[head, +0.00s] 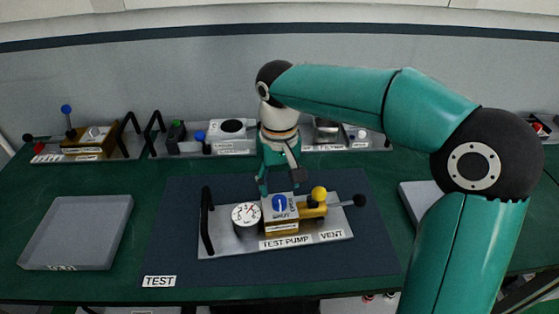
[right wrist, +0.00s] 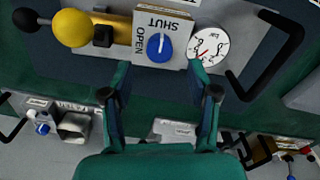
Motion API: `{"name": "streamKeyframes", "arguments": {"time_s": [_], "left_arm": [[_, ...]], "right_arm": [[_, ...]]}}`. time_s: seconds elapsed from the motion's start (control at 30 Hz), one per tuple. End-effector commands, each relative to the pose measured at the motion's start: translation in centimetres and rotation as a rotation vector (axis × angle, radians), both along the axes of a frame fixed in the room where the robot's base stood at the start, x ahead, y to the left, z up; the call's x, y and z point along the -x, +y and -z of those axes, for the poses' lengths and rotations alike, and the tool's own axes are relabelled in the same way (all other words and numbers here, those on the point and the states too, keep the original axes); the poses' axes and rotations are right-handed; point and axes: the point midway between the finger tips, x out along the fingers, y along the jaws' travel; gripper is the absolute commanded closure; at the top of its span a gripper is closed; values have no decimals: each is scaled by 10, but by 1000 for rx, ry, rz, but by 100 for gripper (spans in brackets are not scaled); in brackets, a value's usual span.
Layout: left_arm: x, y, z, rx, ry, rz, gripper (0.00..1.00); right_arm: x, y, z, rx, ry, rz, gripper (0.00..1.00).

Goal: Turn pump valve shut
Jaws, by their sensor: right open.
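The pump valve is a blue round knob (head: 279,203) on a white plate on top of the brass TEST PUMP block (head: 283,228). In the right wrist view the knob (right wrist: 159,47) has a white pointer line, with OPEN and SHUT printed on the plate (right wrist: 165,22) around it. My right gripper (head: 280,182) hangs just behind the block in the head view. In the right wrist view its fingers (right wrist: 159,78) are spread apart and empty, with the knob just beyond the fingertips, not visibly touched. My left gripper is not in view.
A round white gauge (head: 246,215) and a black handle (head: 207,220) are left of the block. A yellow knob (head: 319,194) and black-tipped lever (head: 359,200) are right. An empty grey tray (head: 77,232) lies left; other modules line the back.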

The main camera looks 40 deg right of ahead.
Motion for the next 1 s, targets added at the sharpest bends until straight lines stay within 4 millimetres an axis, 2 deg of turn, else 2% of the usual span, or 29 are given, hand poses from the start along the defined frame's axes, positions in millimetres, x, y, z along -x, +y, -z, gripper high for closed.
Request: {"name": "streamKeyframes", "arguments": {"time_s": [0.03,0.2,0.4,1.0], "left_arm": [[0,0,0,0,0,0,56],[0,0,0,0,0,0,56],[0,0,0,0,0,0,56],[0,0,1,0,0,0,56]], "right_arm": [[0,0,-12,-1,-5,0,40],[0,0,-43,0,-4,1,40],[1,0,-64,0,0,0,40],[1,0,-67,0,1,0,40]]}}
